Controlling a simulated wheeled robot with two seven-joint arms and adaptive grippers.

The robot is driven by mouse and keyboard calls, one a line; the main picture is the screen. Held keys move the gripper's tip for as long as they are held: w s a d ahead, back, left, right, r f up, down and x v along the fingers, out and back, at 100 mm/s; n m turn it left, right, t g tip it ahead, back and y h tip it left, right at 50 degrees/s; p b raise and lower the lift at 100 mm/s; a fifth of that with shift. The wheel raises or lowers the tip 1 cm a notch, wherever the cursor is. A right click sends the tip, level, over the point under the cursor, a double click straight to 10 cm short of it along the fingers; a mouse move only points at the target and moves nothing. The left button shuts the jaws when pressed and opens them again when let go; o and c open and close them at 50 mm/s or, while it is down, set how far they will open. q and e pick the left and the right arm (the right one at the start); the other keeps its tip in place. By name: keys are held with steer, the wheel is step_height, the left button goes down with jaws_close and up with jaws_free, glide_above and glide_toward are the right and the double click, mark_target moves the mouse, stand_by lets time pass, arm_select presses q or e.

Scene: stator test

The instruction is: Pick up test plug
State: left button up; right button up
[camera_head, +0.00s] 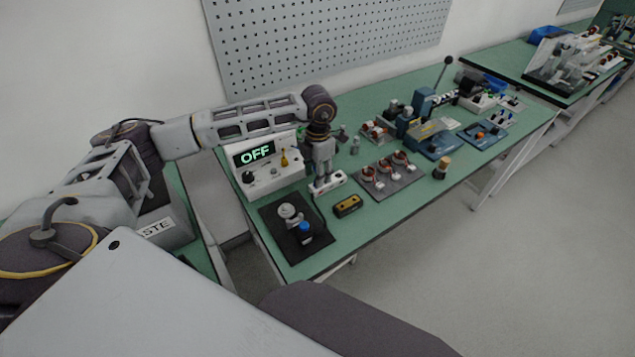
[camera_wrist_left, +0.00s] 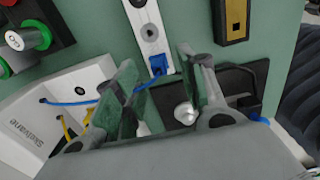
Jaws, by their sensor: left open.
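A small blue plug (camera_wrist_left: 157,65) with a blue cable sits at the near end of a white socket strip (camera_wrist_left: 147,25) in the left wrist view. The cable runs left to a white tester box (camera_wrist_left: 85,90); in the head view this box (camera_head: 264,178) has a display reading OFF. My left gripper (camera_wrist_left: 157,62) is open, and the plug shows between its two fingers; I cannot tell the remaining height gap. In the head view my left gripper (camera_head: 323,180) points down over the strip and hides part of it. My right gripper is not in view.
A black mat (camera_head: 273,219) with a silver part and a blue-topped piece lies in front of the strip. A yellow-and-black box (camera_head: 348,206) stands right of it. A blue press (camera_head: 425,125) stands farther right.

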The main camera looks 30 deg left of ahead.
arm_select(q)
step_height(320, 180, down, 2)
steer(key=shift+a, duration=0.1)
steer(key=shift+f, duration=0.5)
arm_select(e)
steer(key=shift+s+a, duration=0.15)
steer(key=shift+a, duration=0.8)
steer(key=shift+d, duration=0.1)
arm_select(q)
steer(key=shift+c, duration=0.6)
jaws_close()
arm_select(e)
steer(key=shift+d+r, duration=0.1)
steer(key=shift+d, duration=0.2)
